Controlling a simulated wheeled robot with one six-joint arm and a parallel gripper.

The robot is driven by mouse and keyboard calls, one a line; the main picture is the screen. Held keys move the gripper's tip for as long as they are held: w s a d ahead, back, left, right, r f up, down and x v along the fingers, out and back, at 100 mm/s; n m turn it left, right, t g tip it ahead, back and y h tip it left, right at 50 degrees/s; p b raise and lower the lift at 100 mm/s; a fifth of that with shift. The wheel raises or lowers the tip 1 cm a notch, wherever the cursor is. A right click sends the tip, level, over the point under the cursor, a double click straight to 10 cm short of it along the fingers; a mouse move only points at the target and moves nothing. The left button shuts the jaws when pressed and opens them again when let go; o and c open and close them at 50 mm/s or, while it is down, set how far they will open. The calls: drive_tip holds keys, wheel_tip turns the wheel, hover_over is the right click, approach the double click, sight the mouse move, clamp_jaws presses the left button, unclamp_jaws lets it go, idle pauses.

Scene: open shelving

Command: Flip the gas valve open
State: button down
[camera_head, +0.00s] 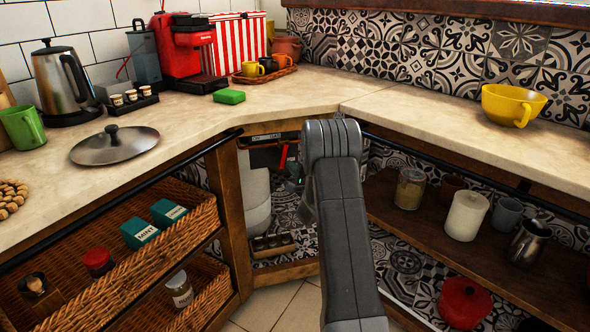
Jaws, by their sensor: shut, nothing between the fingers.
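A red gas valve piece (272,144) sits under the corner of the counter, beneath a small dark label strip. A thin red part also shows just left of my arm, but it is too small to tell whether it is the valve's lever. A white gas cylinder (256,205) stands below in the corner cabinet. My grey arm rises across the middle of the view and hides much of that corner. My gripper (292,172) shows only as a small dark part with a green light left of the arm, close to the valve. It is shut and empty. Contact with the valve cannot be told.
Counters run left and right above the corner opening. Wicker drawers (150,245) stand at left. A right shelf holds a white canister (466,215), a glass jar (410,188) and a metal pitcher (529,243). A wooden post (226,210) edges the opening.

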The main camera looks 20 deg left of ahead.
sight(281, 165)
drive_tip(key=shift+s+a+m, duration=0.3)
drive_tip(key=shift+a+m, duration=0.05)
drive_tip(key=shift+m, duration=0.45)
drive_tip(key=m, duration=0.1)
drive_tip(key=s+a+m, duration=0.1)
drive_tip(key=m, duration=0.1)
drive_tip(key=shift+s+a+t+y, duration=0.25)
drive_tip(key=shift+a+t+y, duration=0.05)
drive_tip(key=shift+t, duration=0.1)
drive_tip(key=s+a+r+b, duration=0.1)
drive_tip(key=s+a+r, duration=0.2)
drive_tip(key=shift+a+r, duration=0.25)
drive_tip(key=shift+r, duration=0.1)
idle(0.3)
drive_tip(key=shift+s+r, duration=0.1)
drive_tip(key=shift+r, duration=0.05)
idle(0.3)
drive_tip(key=shift+b, duration=0.3)
